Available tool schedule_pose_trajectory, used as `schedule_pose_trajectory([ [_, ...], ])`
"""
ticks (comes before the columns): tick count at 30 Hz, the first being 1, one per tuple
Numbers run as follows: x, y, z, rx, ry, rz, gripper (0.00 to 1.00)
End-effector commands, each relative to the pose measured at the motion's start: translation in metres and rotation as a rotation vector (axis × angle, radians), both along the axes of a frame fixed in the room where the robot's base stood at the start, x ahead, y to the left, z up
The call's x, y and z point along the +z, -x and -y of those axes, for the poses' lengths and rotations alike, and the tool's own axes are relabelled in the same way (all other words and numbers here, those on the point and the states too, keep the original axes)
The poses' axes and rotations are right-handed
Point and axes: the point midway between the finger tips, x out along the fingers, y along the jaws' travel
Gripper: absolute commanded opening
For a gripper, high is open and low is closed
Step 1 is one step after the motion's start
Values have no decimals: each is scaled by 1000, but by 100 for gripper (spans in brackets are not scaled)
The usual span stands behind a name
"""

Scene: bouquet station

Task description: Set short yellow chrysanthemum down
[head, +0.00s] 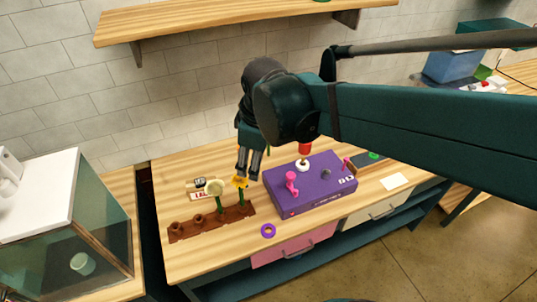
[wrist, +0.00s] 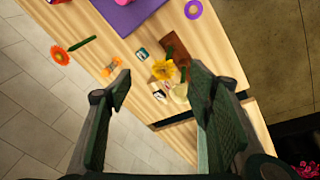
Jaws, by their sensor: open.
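The short yellow chrysanthemum (head: 240,182) stands upright on a green stem at the right part of the brown rack (head: 182,234). In the wrist view its yellow bloom (wrist: 163,69) shows beyond the fingertips, in the gap between them. My gripper (head: 249,163) points down just above and beside the bloom in the head view. Its fingers (wrist: 160,82) are wide apart with nothing held between them. Whether a finger touches the bloom I cannot tell. The stem's foot in the rack is hard to make out.
A cream flower (head: 215,187) stands left of the yellow one in the rack. A purple box (head: 315,192) with pink and red fittings is close on the right. A purple ring (head: 268,230) lies in front. An orange flower (wrist: 60,55) lies on the table.

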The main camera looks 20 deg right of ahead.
Motion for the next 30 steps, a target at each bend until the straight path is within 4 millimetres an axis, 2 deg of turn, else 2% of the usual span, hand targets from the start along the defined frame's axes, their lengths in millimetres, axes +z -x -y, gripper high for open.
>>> schedule_pose_trajectory([
  [18,17,55,28,-570,-220,225,51],
  [30,19,75,38,-809,-357,318,51],
])
